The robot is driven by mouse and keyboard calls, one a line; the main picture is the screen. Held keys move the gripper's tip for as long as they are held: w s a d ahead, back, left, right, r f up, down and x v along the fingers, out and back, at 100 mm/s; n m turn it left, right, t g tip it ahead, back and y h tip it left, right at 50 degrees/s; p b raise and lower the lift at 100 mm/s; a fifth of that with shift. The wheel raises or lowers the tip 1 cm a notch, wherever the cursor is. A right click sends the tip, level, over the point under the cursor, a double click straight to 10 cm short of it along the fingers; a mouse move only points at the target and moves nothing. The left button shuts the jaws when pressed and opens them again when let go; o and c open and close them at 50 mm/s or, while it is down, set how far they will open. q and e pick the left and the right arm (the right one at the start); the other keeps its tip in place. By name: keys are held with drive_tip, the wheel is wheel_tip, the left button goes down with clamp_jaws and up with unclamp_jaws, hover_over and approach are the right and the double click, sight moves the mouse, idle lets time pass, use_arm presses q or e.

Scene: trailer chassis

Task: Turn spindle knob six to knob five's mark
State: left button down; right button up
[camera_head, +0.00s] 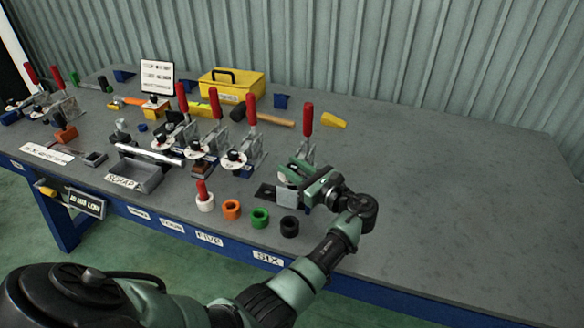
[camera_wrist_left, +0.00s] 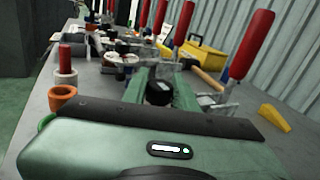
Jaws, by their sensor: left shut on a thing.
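My left gripper (camera_head: 296,184) reaches in from the front at the rightmost toggle clamp, above the SIX label (camera_head: 267,258). Clamp six shows its red handle (camera_head: 307,119) upright. In the left wrist view a dark round knob (camera_wrist_left: 158,91), knob six, sits between the green fingers, and the gripper is shut on it. Its mark is hidden in the head view and cannot be made out in the wrist view. Knob five has a white dial (camera_head: 236,157) in front of the neighbouring clamp's red handle (camera_head: 250,112). Its mark is too small to read. My right gripper is not in view.
White, orange, green and black rings (camera_head: 260,217) stand along the front edge, left of my forearm. More clamps and a scrap tray (camera_head: 137,174) lie to the left. A yellow toolbox (camera_head: 231,85) and a hammer (camera_head: 272,120) lie behind. The bench's right side is clear.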

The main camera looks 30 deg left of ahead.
use_arm(q)
drive_tip(key=c, duration=1.1)
unclamp_jaws()
drive_tip(key=b+v, duration=0.1)
drive_tip(key=v, duration=0.6)
drive_tip(key=shift+d, duration=0.4)
drive_tip(key=shift+s, duration=0.1)
